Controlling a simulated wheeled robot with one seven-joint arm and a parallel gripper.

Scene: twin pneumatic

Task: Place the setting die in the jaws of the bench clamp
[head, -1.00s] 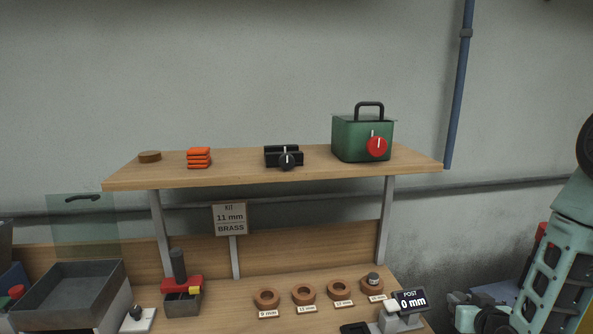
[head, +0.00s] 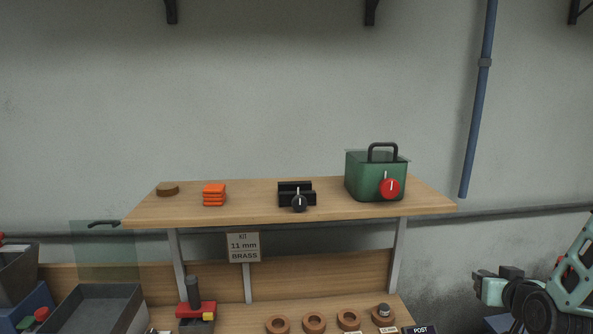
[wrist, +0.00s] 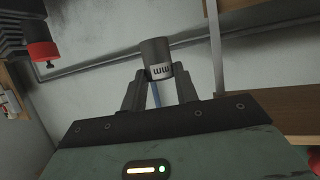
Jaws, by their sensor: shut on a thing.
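My gripper (wrist: 157,78) is shut on a dark grey cylinder, which looks like the setting die (wrist: 154,52). A white label on it ends in "mm"; the number cannot be read. In the head view my gripper (head: 490,287) is at the lower right, beyond the right end of the shelf and below its top. The die is hard to make out there. A black two-block device with a front knob, which looks like the bench clamp (head: 297,188), stands mid-shelf. A gap shows between its blocks, and nothing is seen in it.
On the wooden shelf (head: 240,212) are a brown disc (head: 167,190), orange stacked pads (head: 214,195) and a green box (head: 375,178) with a red knob. Below are a kit sign (head: 243,247), brown rings (head: 314,322), a red-topped tool (head: 196,309) and a grey tray (head: 100,305).

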